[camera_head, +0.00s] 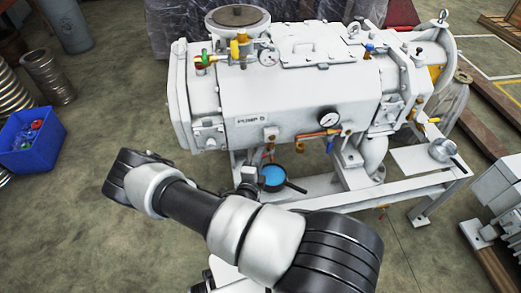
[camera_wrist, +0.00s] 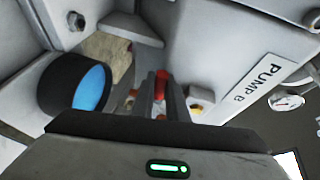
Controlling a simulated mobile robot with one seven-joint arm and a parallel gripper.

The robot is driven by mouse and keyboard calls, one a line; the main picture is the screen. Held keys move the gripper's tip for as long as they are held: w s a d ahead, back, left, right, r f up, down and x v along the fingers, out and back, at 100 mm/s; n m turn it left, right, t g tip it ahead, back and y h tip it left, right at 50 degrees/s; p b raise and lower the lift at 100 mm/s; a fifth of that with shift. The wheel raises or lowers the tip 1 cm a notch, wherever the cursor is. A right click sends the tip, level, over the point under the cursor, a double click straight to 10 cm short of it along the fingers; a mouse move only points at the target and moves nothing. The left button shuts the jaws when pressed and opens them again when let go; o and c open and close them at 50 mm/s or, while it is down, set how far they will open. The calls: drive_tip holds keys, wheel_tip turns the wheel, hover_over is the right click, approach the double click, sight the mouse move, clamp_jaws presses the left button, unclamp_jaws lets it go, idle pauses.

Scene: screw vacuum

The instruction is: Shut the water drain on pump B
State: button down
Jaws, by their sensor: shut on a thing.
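Pump B (camera_head: 290,93) is a large white pump, with its name label (camera_head: 250,120) on the lower front; the label also shows in the wrist view (camera_wrist: 266,76). In the wrist view my gripper (camera_wrist: 161,98) is under the pump body, its fingers closed around a small red handle (camera_wrist: 161,80). The handle is mostly hidden between the fingers, so I cannot tell its angle. A brass fitting (camera_wrist: 201,98) sits just right of the fingers. In the head view my arm hides most of the gripper.
A blue bin (camera_head: 32,140) stands at left.

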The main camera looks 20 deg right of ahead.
drive_tip(key=shift+r+m+y, duration=0.15)
drive_tip(key=shift+m+y, duration=0.15)
drive_tip(key=c, duration=1.7)
unclamp_jaws()
drive_tip(key=shift+c, duration=0.2)
drive_tip(key=shift+s+a, duration=0.1)
drive_tip(key=p+v, duration=0.2)
drive_tip(key=v, duration=1.5)
drive_tip(key=shift+a, duration=0.2)
drive_tip(key=shift+r, duration=0.1)
